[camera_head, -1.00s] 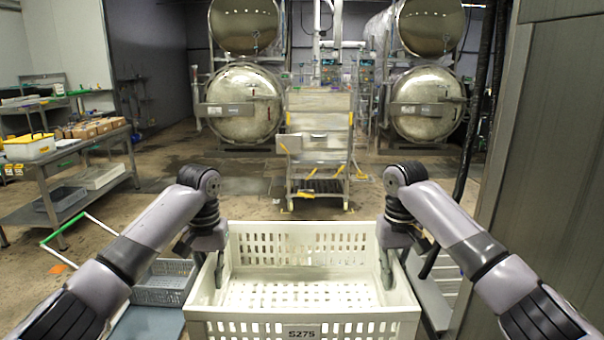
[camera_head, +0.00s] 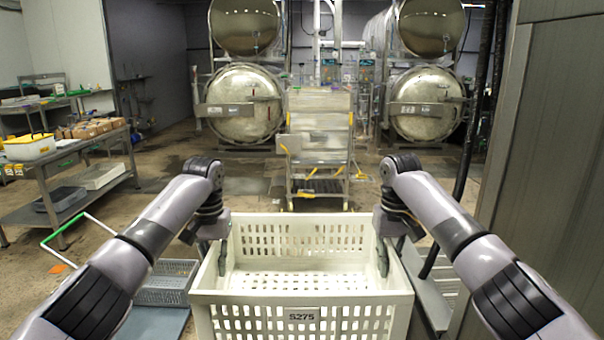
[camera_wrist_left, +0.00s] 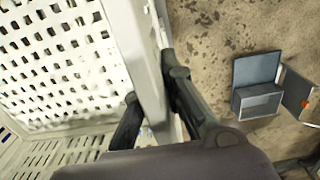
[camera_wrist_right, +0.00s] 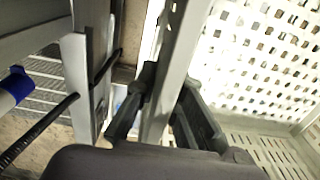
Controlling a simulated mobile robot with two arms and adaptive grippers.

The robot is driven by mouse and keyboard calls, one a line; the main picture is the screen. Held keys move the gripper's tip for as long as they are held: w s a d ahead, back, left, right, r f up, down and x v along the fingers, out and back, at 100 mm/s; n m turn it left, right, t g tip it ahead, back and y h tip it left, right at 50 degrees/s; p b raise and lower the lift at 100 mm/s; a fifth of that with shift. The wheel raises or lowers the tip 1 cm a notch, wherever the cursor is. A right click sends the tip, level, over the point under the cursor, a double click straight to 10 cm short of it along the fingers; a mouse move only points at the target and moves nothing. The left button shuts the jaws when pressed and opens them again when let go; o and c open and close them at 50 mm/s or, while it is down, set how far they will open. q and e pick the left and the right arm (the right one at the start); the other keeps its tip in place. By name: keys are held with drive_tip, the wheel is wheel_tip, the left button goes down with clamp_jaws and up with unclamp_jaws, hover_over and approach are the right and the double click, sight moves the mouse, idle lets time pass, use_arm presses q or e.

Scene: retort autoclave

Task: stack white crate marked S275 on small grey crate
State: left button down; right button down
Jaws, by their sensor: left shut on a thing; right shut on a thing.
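The white crate marked S275 (camera_head: 301,299) is upright and empty in front of me, in the head view. My left gripper (camera_head: 220,258) is shut on its left wall; in the left wrist view the fingers (camera_wrist_left: 150,100) sit on both sides of the wall. My right gripper (camera_head: 385,258) is shut on its right wall; the right wrist view shows the fingers (camera_wrist_right: 158,112) around that wall. A small grey crate (camera_head: 166,284) stands low at the left, partly covered by the white crate and my left arm. It looks small in the left wrist view (camera_wrist_left: 257,104).
A blue-grey platform (camera_head: 155,322) lies by the grey crate. A green and white handle frame (camera_head: 78,240) is further left. A metal work table (camera_head: 85,150) stands left, a panel wall (camera_head: 545,150) right. A wheeled metal cart (camera_head: 318,150) stands ahead on open floor.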

sight(212, 279)
use_arm(q)
drive_tip(key=shift+w+d, duration=0.15)
drive_tip(key=shift+w, duration=0.5)
use_arm(e)
drive_tip(key=shift+w+a+r, duration=0.1)
drive_tip(key=shift+w+a, duration=0.05)
drive_tip(key=shift+w, duration=0.5)
use_arm(q)
drive_tip(key=shift+w, duration=0.1)
use_arm(e)
drive_tip(key=shift+w, duration=0.1)
